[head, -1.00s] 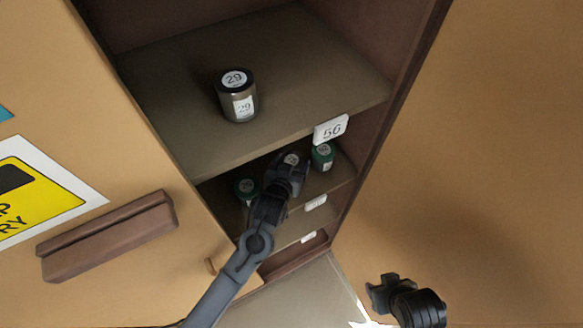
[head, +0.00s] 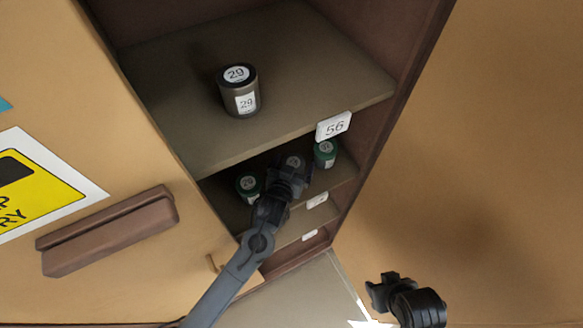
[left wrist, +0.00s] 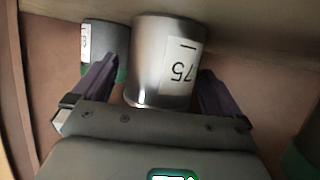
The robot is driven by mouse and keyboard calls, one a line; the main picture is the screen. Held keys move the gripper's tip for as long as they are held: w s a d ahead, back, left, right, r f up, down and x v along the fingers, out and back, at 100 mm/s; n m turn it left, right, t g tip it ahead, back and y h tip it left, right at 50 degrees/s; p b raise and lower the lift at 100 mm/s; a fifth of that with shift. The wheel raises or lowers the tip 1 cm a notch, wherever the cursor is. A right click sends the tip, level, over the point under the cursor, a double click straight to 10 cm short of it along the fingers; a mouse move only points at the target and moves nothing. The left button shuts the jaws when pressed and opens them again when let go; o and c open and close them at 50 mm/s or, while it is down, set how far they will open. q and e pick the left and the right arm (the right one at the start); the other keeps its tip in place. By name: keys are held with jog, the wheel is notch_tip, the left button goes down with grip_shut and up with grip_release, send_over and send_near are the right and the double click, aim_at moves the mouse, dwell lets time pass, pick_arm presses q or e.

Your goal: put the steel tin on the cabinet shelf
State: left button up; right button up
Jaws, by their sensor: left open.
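A steel tin (left wrist: 150,62) with a white label reading 75 stands between the fingers of my left gripper (left wrist: 157,82) in the left wrist view. The fingers are open on either side of it, and I cannot tell whether either touches it. In the head view my left gripper (head: 288,176) reaches into the lower shelf space, and the tin's top (head: 292,161) shows partly behind it. The cabinet's upper shelf (head: 310,95) carries a dark grey tin (head: 239,92) labelled 29. My right gripper (head: 383,290) is empty at the lower right; its jaw opening is unclear.
On the lower shelf, a green tin (head: 248,187) stands left of my left gripper and another green tin (head: 325,152) stands right. A plate (head: 334,126) reading 56 is on the upper shelf's front edge. The upper shelf is clear right of its tin.

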pick_arm(q)
jog(key=shift+s+a+r, duration=0.1)
jog(key=shift+s+r, duration=0.2)
jog(key=shift+s, duration=0.05)
jog(key=p+v, duration=0.2)
jog(key=v, duration=0.9)
jog(key=shift+s, duration=0.15)
